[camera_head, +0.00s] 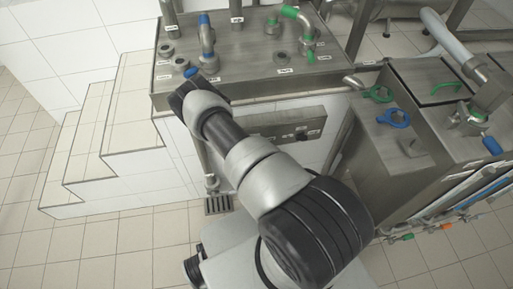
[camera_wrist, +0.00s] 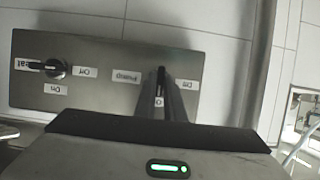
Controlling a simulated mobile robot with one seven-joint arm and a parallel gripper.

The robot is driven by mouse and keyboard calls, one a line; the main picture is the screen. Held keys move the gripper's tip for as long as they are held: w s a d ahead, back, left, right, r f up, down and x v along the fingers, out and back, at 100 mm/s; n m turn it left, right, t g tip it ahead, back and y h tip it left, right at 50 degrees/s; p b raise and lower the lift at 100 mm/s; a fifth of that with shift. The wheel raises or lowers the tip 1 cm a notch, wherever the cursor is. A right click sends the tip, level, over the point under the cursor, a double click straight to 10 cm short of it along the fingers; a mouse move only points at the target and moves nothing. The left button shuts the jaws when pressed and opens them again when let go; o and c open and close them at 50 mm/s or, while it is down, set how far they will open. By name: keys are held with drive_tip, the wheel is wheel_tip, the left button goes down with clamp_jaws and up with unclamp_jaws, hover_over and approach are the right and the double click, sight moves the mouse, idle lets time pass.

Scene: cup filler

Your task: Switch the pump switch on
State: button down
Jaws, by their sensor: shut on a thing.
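The pump switch (camera_wrist: 161,72) is a small dark knob on a steel control panel (camera_wrist: 120,52), beside an upside-down "Pump" label. In the wrist view my gripper (camera_wrist: 162,84) is shut on it, with both dark fingers along its sides. The fingers hide most of the knob. Its visible tip lines up with the fingers, up and down in the picture. An "Off" label lies to the right, and a partly covered label lies below between the fingers.
A second black knob (camera_wrist: 57,68), the heat switch, sits left on the panel with its pointer level. A steel counter (camera_head: 240,60) with pipes and valves overhangs the panel. A steel cabinet (camera_head: 385,145) with green and blue rings stands right. Tiled steps (camera_head: 125,125) stand left.

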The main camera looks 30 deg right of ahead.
idle(0.4)
drive_tip(key=c, duration=1.8)
unclamp_jaws()
drive_tip(key=shift+c, duration=0.2)
drive_tip(key=p+v, duration=0.4)
drive_tip(key=v, duration=1.3)
drive_tip(key=shift+s+p, duration=0.3)
drive_tip(key=shift+p, duration=0.1)
drive_tip(key=shift+w+a, duration=0.1)
drive_tip(key=shift+w, duration=0.05)
